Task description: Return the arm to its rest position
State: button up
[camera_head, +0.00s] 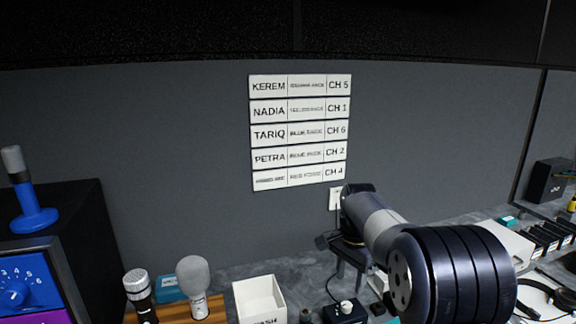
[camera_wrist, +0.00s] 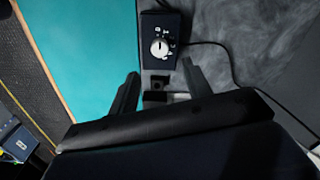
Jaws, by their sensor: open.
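My arm (camera_head: 375,222) reaches across the lower right of the head view, with a large dark ribbed joint nearest the camera. The gripper end is not clear to make out there. In the wrist view my gripper (camera_wrist: 160,68) points at the worktop with its two dark fingers apart and nothing between them that it holds. A small dark box with a white knob (camera_wrist: 160,47) lies just beyond the fingertips. A box with a white knob also shows in the head view (camera_head: 345,308), left of my arm.
A white bin (camera_head: 259,299), two microphones (camera_head: 193,280) and a dark cabinet with a blue dial panel (camera_head: 22,285) stand to the left. A teal mat (camera_wrist: 85,50) lies left of the fingers. A headset and a row of dark units are at right. Name strips hang on the wall.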

jog(key=shift+r, duration=1.4)
